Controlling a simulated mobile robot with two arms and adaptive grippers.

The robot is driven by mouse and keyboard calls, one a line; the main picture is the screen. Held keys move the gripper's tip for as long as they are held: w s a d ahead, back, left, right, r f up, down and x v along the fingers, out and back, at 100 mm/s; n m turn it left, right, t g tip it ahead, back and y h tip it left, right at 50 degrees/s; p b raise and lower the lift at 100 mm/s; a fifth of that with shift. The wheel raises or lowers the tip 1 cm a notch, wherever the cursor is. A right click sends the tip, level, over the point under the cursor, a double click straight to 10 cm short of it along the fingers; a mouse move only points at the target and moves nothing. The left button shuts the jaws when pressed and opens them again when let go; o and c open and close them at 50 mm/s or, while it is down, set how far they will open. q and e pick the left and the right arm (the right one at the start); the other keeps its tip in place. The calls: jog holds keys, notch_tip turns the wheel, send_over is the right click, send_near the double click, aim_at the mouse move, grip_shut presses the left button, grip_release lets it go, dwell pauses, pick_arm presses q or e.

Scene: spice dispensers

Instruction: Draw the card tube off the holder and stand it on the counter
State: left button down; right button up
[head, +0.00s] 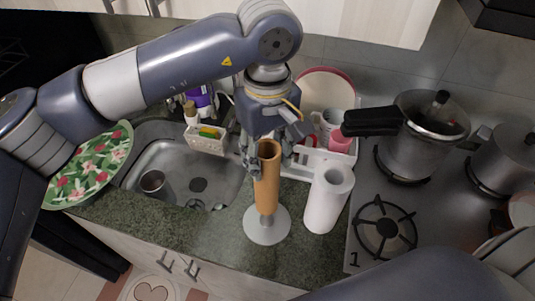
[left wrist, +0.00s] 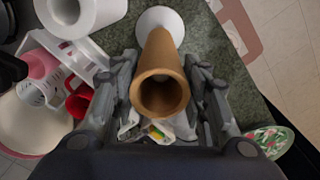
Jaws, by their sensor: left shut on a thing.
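The brown card tube (head: 267,185) is upright around the holder (head: 267,228), a pale round base with a post. A short stretch of post seems to show between the tube's lower end and the base. My left gripper (head: 268,152) is at the tube's upper part from above, shut on it, with a finger on either side. In the left wrist view the tube's open end (left wrist: 160,95) faces the camera between the fingers, and the holder's base (left wrist: 160,20) shows beyond it. How far the post reaches inside the tube is hidden. My right gripper is out of view.
A white paper roll (head: 327,198) stands close right of the tube. A white rack (head: 298,166) with cups is behind it. The sink (head: 180,165) is left, the stove (head: 385,230) with pots right. Bare counter (head: 215,228) lies left of the holder.

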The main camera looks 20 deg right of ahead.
pick_arm(q)
jog(key=shift+r+p, duration=1.3)
jog(key=shift+r, duration=1.7)
notch_tip(320, 180, up, 9)
jog(key=p, duration=0.4)
jog(key=shift+p, duration=0.35)
dwell(1.8)
jog(key=shift+r+p, duration=0.45)
jog(key=shift+r, duration=1.15)
